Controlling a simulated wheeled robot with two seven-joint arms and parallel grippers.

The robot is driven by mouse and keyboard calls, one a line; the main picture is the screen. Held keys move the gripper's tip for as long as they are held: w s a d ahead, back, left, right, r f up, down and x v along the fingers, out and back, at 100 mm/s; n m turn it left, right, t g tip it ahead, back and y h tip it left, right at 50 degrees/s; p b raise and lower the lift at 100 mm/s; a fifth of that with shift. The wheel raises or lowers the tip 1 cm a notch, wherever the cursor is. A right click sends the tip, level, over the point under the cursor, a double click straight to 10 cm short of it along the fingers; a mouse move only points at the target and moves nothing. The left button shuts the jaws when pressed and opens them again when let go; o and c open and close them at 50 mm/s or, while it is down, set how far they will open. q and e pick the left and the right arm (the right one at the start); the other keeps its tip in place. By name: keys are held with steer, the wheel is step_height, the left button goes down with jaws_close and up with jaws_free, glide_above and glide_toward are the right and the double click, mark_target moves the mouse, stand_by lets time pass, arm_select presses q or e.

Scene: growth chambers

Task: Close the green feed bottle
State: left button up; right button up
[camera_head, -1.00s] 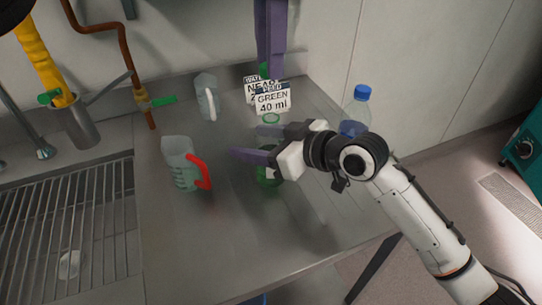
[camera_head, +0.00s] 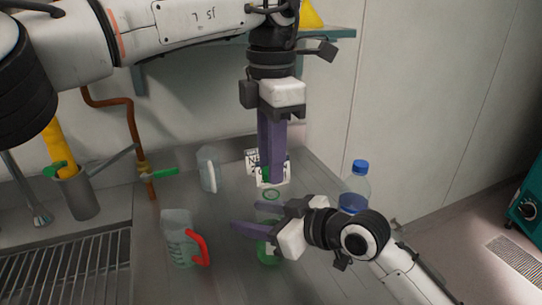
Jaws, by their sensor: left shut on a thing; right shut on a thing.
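The green feed bottle (camera_head: 268,253) stands on the steel worktop, translucent green, with its round open neck (camera_head: 271,194) facing up. My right gripper (camera_head: 250,222) reaches in from the right and is shut around the bottle's upper body, hiding part of it. My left gripper (camera_head: 272,178) points straight down just above and behind the neck in the picture, its purple fingers shut. A bit of green, seemingly the cap (camera_head: 265,174), shows at its fingertips, mostly hidden. The cap looks apart from the neck.
Label cards (camera_head: 252,160) stand behind, partly hidden by my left fingers. A clear jug with a red handle (camera_head: 180,238) stands left, another jug (camera_head: 208,170) behind it. A blue-capped bottle (camera_head: 356,187) is close on the right. A sink rack (camera_head: 75,270) lies far left.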

arm_select(q)
steer(key=shift+f, duration=0.15)
steer(key=shift+f, duration=0.75)
steer(key=shift+f, duration=0.6)
steer(key=m, duration=1.7)
steer(key=shift+m, duration=0.3)
steer(key=m, duration=1.1)
steer(key=shift+m, duration=0.3)
